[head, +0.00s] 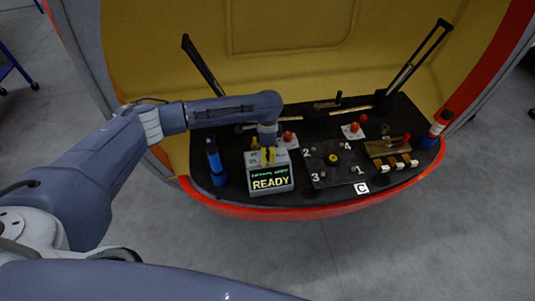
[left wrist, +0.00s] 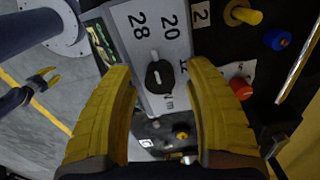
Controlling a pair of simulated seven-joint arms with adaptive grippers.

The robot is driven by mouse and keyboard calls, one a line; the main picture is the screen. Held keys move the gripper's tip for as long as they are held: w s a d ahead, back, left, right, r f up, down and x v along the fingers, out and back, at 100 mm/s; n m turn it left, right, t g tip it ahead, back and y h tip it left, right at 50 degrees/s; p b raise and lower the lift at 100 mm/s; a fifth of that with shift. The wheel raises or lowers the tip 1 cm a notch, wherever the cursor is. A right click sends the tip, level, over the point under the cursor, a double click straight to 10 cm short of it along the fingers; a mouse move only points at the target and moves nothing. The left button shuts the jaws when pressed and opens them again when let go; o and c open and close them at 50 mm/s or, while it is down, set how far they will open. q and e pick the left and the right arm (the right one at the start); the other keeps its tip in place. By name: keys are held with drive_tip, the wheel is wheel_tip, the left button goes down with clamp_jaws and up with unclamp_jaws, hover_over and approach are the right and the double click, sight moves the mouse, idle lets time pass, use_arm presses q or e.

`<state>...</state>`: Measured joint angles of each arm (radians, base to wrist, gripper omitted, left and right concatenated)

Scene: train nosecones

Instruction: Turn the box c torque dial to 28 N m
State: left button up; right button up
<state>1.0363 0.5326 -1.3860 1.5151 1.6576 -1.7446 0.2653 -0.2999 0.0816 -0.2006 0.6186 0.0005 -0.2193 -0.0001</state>
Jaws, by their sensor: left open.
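The torque box (head: 270,180) stands at the front of the black console, its screen reading READY. Its light top face (left wrist: 128,28) shows in the left wrist view with the numbers 28, 20 and a partly hidden 12. The black dial (left wrist: 158,77) sits on that face; its pale mark appears to lie between 28 and 20, but its exact reading is unclear. My left gripper (head: 268,157) is over the box top; in the left wrist view its yellow fingers (left wrist: 159,68) are apart on either side of the dial, with no visible contact. My right gripper (left wrist: 44,79) appears small and empty, fingers apart.
A C label (head: 362,188) marks the console's front. A blue cylinder (head: 216,163) stands left of the box. Two long black-handled levers (head: 425,55) rise near the sides.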

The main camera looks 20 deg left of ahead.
sight(268, 153)
use_arm(q)
wheel_tip(268, 153, up, 12)
drive_tip(key=shift+f, duration=0.2)
idle(0.4)
drive_tip(key=shift+d, duration=0.1)
